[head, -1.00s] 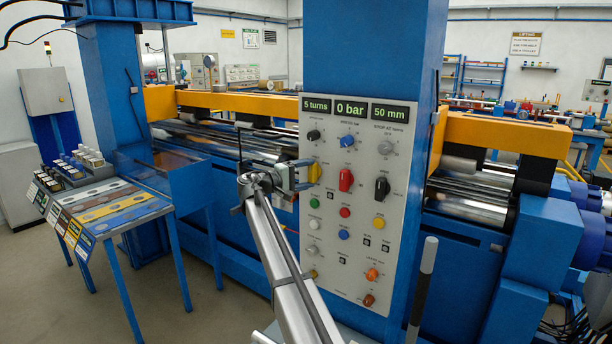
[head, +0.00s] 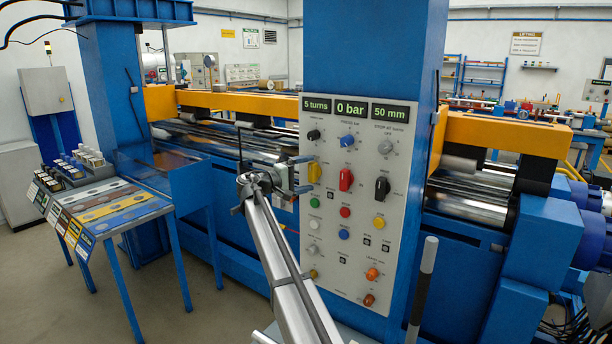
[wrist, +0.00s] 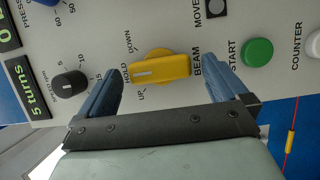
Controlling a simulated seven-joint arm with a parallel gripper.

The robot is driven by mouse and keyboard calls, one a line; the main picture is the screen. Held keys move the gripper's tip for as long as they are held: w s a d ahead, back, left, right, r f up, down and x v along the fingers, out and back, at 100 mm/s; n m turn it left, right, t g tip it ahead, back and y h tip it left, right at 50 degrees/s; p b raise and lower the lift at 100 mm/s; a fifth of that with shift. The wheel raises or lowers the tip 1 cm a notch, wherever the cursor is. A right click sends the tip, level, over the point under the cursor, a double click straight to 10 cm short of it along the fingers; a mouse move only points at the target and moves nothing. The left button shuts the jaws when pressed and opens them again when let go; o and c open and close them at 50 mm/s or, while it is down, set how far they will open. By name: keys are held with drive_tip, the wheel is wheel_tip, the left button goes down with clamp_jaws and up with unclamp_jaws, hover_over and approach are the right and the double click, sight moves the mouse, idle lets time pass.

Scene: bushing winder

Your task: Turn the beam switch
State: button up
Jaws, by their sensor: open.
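The beam switch is a yellow knob with a bar handle; it shows in the wrist view (wrist: 160,70) and on the panel in the head view (head: 315,172). Its white mark points at HOLD, between UP and DOWN. My gripper (wrist: 164,68) is open, with one blue finger on either side of the handle's ends and a small gap at each. In the head view my gripper (head: 302,174) is at the panel's left edge, beside the switch. How deep the fingertips reach along the knob is hard to tell.
The control panel (head: 360,250) carries other knobs and buttons close by: a black knob (wrist: 69,85), a green START button (wrist: 257,53) and a red knob (head: 346,180).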

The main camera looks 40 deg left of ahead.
drive_tip(key=v, duration=1.3)
drive_tip(key=shift+s, duration=0.25)
